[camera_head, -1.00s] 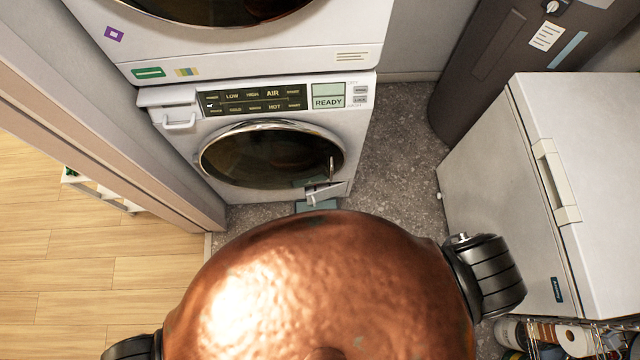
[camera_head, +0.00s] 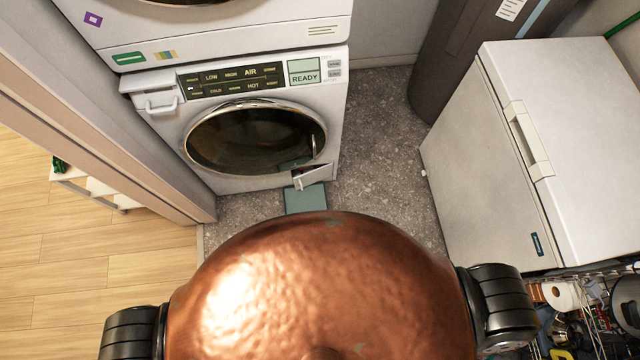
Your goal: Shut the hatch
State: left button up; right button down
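The white washer (camera_head: 180,125) stands at the bottom of a stacked pair. Its round glass door (camera_head: 257,138) looks shut. A small white hatch (camera_head: 313,176) at the washer's lower right front corner stands open at an angle. A dark gap shows beside it. The far side of the hatch and its hinge are too small to make out. Neither of my grippers is in view; only black joints of my arms show at the sides of my copper body.
A teal mat (camera_head: 305,199) lies on the grey floor below the hatch. A white chest freezer (camera_head: 480,170) stands on the right, and a dark cylindrical tank (camera_head: 455,60) behind it. A wall edge (camera_head: 110,140) is at left. Grey floor (camera_head: 378,140) between washer and freezer is clear.

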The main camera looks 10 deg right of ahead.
aim_at(321, 173)
jog(key=u, duration=0.05)
jog(key=k, duration=0.85)
jog(key=u, duration=0.55)
